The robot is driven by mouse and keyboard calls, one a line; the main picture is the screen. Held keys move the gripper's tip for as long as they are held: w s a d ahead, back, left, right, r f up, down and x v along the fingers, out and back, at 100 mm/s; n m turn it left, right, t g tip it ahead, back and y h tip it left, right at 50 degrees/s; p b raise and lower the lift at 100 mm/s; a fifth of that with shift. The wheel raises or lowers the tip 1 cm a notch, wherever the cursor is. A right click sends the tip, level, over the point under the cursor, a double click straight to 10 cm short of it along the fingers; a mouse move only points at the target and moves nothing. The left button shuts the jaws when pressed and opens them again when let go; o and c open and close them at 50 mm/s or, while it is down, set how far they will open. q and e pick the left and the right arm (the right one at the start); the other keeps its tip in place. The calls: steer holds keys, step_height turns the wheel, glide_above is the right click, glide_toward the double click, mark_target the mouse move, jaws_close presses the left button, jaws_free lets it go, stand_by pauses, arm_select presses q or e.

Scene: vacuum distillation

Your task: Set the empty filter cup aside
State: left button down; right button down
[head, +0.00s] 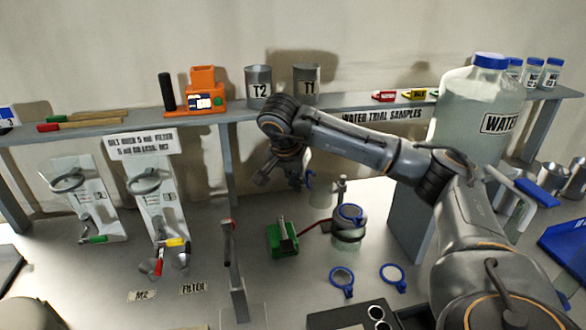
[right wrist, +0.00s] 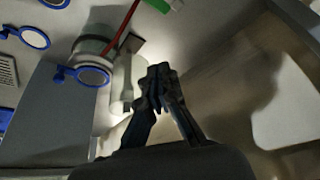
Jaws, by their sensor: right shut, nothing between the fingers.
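My right gripper (head: 278,180) hangs below the shelf, behind the filter stand. In the right wrist view its fingers (right wrist: 159,82) are shut with nothing between them. A pale, see-through cup (head: 320,194) with a blue handle piece stands just right of the gripper, apart from it or partly overlapped. A blue-ringed cup (head: 349,214) sits on top of a glass vessel (head: 346,239). I cannot tell which of these is the empty filter cup. Two loose blue rings, one (head: 342,277) and another (head: 393,274), lie on the bench. My left gripper is not in view.
A green box (head: 282,239) with a red hose stands left of the vessel. A lever stand (head: 235,270) rises at front centre. Two angled holders (head: 85,200) are at left. A large water jug (head: 478,110) stands at right.

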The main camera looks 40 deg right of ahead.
steer(key=d, duration=0.1)
steer(key=w+d+p, duration=0.1)
steer(key=w+d+f, duration=0.1)
steer(key=d, duration=0.1)
steer(key=shift+r, duration=0.1)
steer(key=shift+w+d+p, duration=0.6)
steer(key=shift+d, duration=0.1)
steer(key=shift+a, duration=0.1)
